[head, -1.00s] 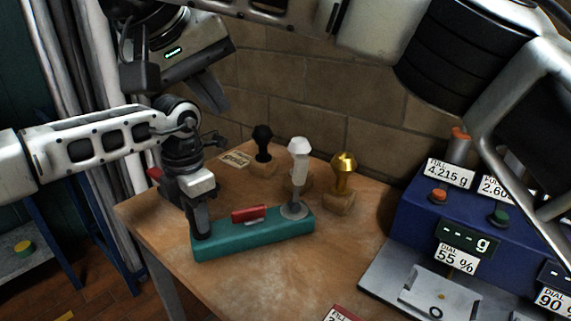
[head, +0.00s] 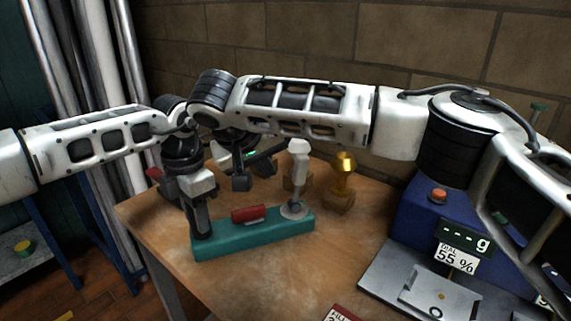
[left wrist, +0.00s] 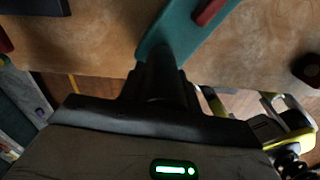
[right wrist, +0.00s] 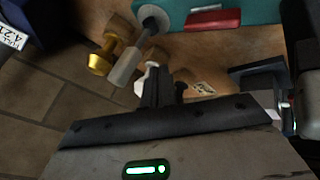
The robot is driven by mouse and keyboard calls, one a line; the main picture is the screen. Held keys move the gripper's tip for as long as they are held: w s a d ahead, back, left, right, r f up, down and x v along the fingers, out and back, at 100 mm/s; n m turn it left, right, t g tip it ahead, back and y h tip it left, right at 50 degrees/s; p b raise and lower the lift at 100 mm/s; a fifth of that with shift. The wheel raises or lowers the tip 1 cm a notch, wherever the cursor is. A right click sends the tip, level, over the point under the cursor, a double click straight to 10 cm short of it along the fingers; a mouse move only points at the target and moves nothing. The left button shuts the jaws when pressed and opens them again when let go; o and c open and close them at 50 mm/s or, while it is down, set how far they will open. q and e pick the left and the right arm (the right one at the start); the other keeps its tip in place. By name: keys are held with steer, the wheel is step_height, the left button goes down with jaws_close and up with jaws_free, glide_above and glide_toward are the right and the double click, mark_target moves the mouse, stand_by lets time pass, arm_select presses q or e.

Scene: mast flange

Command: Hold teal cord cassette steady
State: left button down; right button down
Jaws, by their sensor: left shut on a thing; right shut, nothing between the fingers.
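The teal cord cassette (head: 260,237) lies on the wooden table, with a red block (head: 248,214) on top. A white-handled tool (head: 298,172) with a grey round foot stands at its right end. My left gripper (head: 201,232) points down and is shut on the cassette's left end; the left wrist view shows the teal body (left wrist: 186,32) at its fingertips. The right wrist view also shows the teal cassette (right wrist: 262,11), apart from the right fingers.
A gold-knobbed tool (head: 344,175) on a wooden base stands right of the cassette. A brick wall (head: 300,40) closes the back. The table's front middle is clear.

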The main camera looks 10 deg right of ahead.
mark_target(302, 162)
steer(key=shift+w+d+f, duration=0.1)
steer(key=shift+w+d, duration=0.15)
steer(key=shift+d, duration=0.7)
steer(key=shift+w+d+f, duration=0.1)
steer(key=shift+w+d, duration=0.1)
steer(key=shift+d, duration=0.75)
steer(key=shift+d, duration=0.15)
steer(key=shift+d+y, duration=0.25)
steer(key=shift+y, duration=0.25)
steer(key=shift+w+d+m+g+y, duration=0.15)
steer(key=shift+d+g+y, duration=0.1)
steer(key=shift+d+y, duration=0.35)
steer(key=shift+w+d+m+g+y, duration=0.15)
steer(key=shift+d+g+y, duration=0.2)
steer(key=shift+d, duration=0.3)
steer(key=w+d+f+m+g+y, duration=0.1)
steer(key=d+f+y, duration=0.1)
steer(key=d+y, duration=0.4)
steer(key=shift+w+d+f+y, duration=0.3)
steer(key=shift+f+y, duration=0.05)
steer(key=shift+y, duration=0.2)
